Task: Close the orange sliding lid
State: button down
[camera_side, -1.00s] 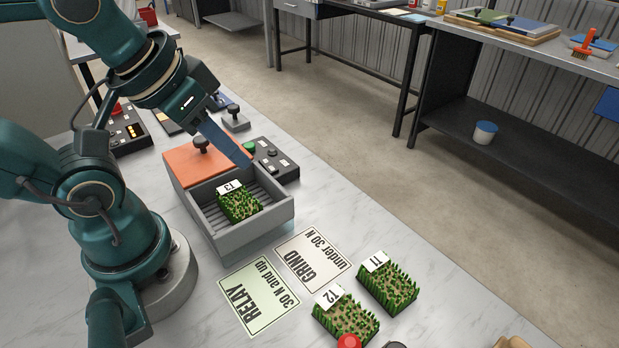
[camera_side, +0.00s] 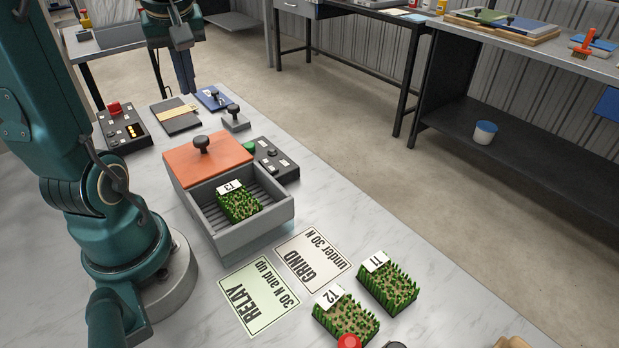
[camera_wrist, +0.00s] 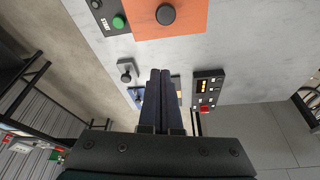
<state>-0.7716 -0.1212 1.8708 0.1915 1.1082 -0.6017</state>
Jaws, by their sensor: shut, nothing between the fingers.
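The orange sliding lid (camera_side: 190,160) with a dark knob (camera_side: 203,143) covers the far part of a grey box (camera_side: 250,235). The near part of the box is open, and turf roll T3 (camera_side: 240,205) lies inside it. The lid also shows at the top of the wrist view (camera_wrist: 185,22). My gripper (camera_side: 188,85) is shut and empty, pointing down beyond the far end of the box, apart from the lid. In the wrist view its two dark fingers (camera_wrist: 163,75) lie side by side.
A control box with a green button (camera_side: 262,150) stands right of the box. A weight with a knob (camera_side: 234,118), a dark notebook (camera_side: 176,116) and a keypad box (camera_side: 124,128) stand at the far end. Turf rolls T1 (camera_side: 388,285) and T2 (camera_side: 346,318) and two cards (camera_side: 258,295) lie nearer.

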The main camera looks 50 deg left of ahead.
notch_tip(320, 180, down, 8)
jog(key=shift+d+r, duration=0.15)
jog(key=shift+s+d, duration=0.15)
jog(key=shift+d, duration=0.4)
jog(key=shift+d, duration=0.1)
jog(key=d, duration=1.2)
jog(key=shift+d, duration=0.25)
jog(key=shift+a, duration=0.1)
